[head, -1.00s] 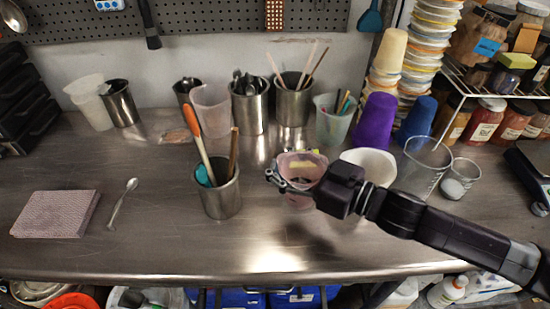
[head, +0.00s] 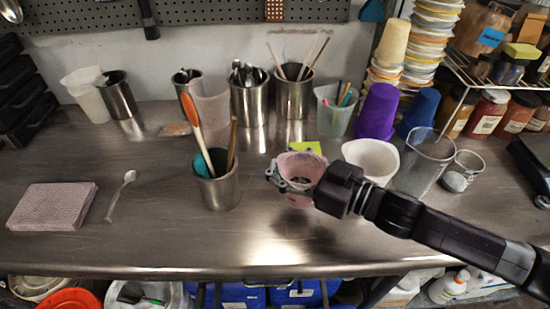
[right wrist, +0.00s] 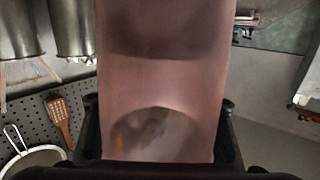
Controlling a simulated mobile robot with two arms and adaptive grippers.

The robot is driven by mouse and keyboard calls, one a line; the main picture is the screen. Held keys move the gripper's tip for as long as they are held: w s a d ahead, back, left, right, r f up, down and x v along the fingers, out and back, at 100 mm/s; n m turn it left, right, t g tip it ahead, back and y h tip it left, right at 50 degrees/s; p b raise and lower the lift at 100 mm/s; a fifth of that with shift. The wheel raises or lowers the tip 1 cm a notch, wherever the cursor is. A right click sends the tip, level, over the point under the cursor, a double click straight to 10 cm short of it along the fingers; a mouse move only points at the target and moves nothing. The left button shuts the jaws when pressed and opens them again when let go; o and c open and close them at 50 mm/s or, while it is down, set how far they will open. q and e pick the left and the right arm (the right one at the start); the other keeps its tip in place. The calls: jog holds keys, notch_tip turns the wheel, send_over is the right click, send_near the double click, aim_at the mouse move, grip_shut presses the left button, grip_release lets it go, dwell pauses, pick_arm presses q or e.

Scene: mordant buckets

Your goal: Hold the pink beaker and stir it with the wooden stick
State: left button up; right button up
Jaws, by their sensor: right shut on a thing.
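The pink beaker (head: 302,170) stands upright near the middle of the metal table in the head view. My right gripper (head: 283,183) is shut around it, fingers on its sides; the beaker also fills the middle of the right wrist view (right wrist: 165,85). A wooden stick (head: 232,145) leans in a metal cup (head: 222,188) to the left of the beaker, its lower end hidden in the cup. An orange-and-wood handled tool (head: 193,125) and a teal tool stand in the same cup. My left gripper is not in view.
Metal cups with utensils (head: 249,102) and a clear beaker (head: 334,115) line the back. A white bowl (head: 372,160) and a clear measuring beaker (head: 420,163) stand right of the pink one. A folded cloth (head: 52,206) and a spoon (head: 122,195) lie left. The front middle is clear.

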jog(key=shift+f+b, duration=0.35)
jog(key=shift+f, duration=0.25)
jog(key=shift+f, duration=0.4)
jog(key=shift+f+b, duration=1.05)
jog(key=shift+f, duration=0.35)
jog(key=shift+f, duration=0.3)
dwell(0.4)
